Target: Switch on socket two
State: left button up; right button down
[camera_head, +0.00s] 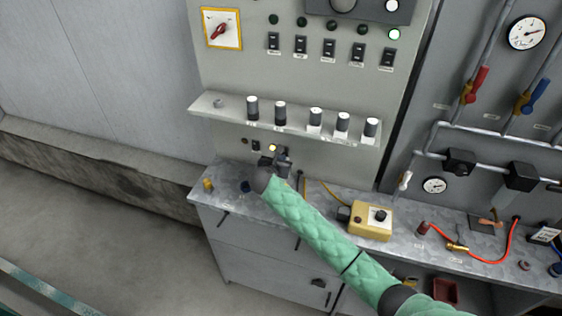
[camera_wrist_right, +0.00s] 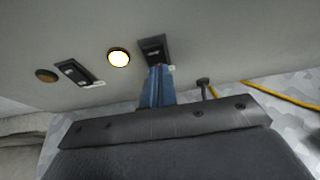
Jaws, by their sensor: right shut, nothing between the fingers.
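On the lower panel under the shelf are two small black rocker switches and two round lamps. In the right wrist view, the left lamp (camera_wrist_right: 46,75) is dark brown and unlit, with the left switch (camera_wrist_right: 77,73) beside it. The right lamp (camera_wrist_right: 119,57) glows white-yellow, with the right switch (camera_wrist_right: 154,47) beside it. My right gripper (camera_wrist_right: 158,68) is shut, its blue fingertips at the lower edge of the right switch; contact is unclear. In the head view, my right gripper (camera_head: 281,157) covers most of that switch, and the lit lamp (camera_head: 272,148) shows beside it. My left gripper is not in view.
A shelf (camera_head: 210,105) with several dark-and-white cylinders juts out above the gripper. The worktop (camera_head: 225,180) below holds a yellow box (camera_head: 371,222) and a yellow cable (camera_head: 334,194). Red and blue valves (camera_head: 474,85) are on the right.

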jog(key=shift+w, duration=0.2)
jog(key=shift+s+r+p, duration=0.15)
jog(key=shift+r+p, duration=0.2)
jog(key=shift+r, duration=0.35)
